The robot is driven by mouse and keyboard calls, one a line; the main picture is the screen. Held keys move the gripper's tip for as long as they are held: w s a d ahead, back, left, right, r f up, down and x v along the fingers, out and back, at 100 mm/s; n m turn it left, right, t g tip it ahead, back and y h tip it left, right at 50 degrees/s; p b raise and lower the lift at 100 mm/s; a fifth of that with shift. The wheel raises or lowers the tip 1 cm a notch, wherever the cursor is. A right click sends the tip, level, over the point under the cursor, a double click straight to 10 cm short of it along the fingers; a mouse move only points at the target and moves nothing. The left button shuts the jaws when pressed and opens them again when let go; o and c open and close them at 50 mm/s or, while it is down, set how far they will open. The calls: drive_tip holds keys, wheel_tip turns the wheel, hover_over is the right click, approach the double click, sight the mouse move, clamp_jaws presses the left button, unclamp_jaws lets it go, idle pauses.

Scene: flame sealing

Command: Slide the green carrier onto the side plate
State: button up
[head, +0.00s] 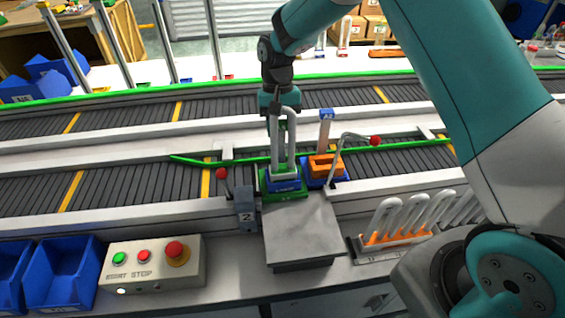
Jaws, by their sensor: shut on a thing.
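The green carrier (287,196) sits at the near edge of the near conveyor, with a blue labelled block (284,186) on top. My gripper (284,171) points straight down over it, its fingers reaching to the block. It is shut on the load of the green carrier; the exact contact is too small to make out. The side plate (303,228) is a flat grey plate directly in front of the carrier, and its top is bare. The carrier is at the plate's far left edge.
A blue carrier (312,182) with an orange block (325,165) stands close to the right. A red-tipped lever (222,174) and bent rod (374,141) flank the spot. A tube rack (398,238) stands right of the plate, a button box (152,264) left.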

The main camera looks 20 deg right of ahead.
drive_tip(key=s+a, duration=0.2)
drive_tip(key=s, duration=1.3)
drive_tip(key=shift+a+p, duration=0.3)
drive_tip(key=shift+a, duration=0.1)
drive_tip(key=o, duration=1)
drive_tip(key=shift+w, duration=0.1)
drive_tip(key=shift+c, duration=0.2)
idle(0.6)
wheel_tip(320, 180, up, 12)
drive_tip(key=p, duration=1)
drive_tip(key=shift+p, duration=0.3)
